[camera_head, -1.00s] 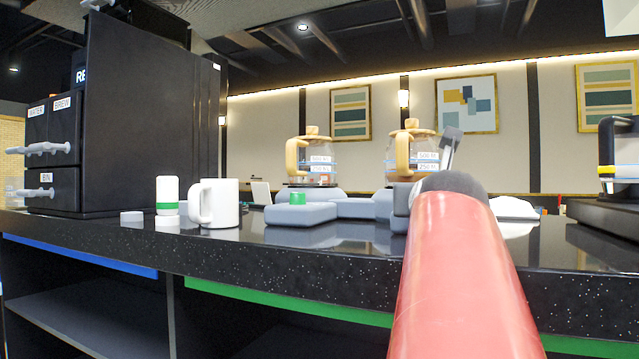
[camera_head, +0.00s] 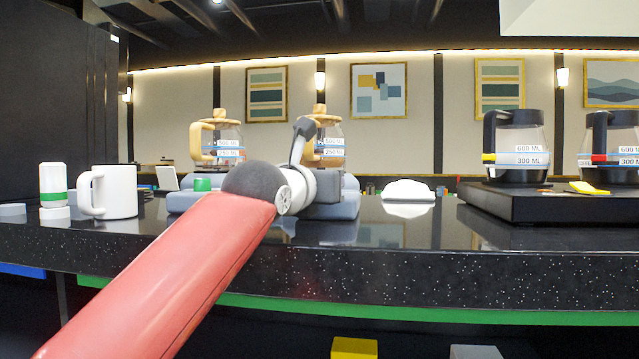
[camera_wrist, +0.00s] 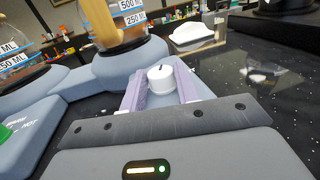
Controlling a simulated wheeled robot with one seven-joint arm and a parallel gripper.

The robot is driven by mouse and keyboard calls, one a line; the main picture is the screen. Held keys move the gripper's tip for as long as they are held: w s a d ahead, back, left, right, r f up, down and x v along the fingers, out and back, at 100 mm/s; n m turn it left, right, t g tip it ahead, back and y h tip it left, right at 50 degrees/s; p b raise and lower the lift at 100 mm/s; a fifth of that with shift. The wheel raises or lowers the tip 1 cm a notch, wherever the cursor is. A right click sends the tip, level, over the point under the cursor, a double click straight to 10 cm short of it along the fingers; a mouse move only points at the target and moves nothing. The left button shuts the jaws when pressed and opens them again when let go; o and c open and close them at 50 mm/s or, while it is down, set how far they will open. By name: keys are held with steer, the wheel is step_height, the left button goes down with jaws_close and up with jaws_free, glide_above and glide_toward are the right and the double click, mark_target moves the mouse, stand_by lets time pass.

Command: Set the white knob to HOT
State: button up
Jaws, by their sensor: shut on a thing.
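The white knob (camera_wrist: 161,77) sits on the grey-blue warmer base (camera_wrist: 150,50) in the wrist view. A short dark mark shows on its top, pointing roughly away from my wrist. My gripper (camera_wrist: 160,84) has its two pale purple fingers on either side of the knob, shut on it. Any label beside this knob is hidden by the gripper. A green knob (camera_wrist: 4,132) is at the left edge, with partly readable lettering ending in "HOT" beside it. It also shows in the head view (camera_head: 203,184). There my arm hides the white knob.
Two glass carafes with wooden handles (camera_head: 222,145) stand on the warmer. A white mug (camera_head: 118,192) and a white-green container (camera_head: 53,183) stand left. A black stand (camera_head: 570,200) with dark carafes (camera_head: 516,146) is right. A white lump-shaped object (camera_head: 408,190) lies between.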

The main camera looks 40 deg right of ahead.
steer(key=shift+w+a+m+g+h, duration=0.15)
steer(key=shift+m+g+h, duration=0.55)
steer(key=shift+g, duration=0.4)
steer(key=o, duration=1)
steer(key=shift+c, duration=0.2)
steer(key=shift+v, duration=3.95)
steer(key=shift+r, duration=0.1)
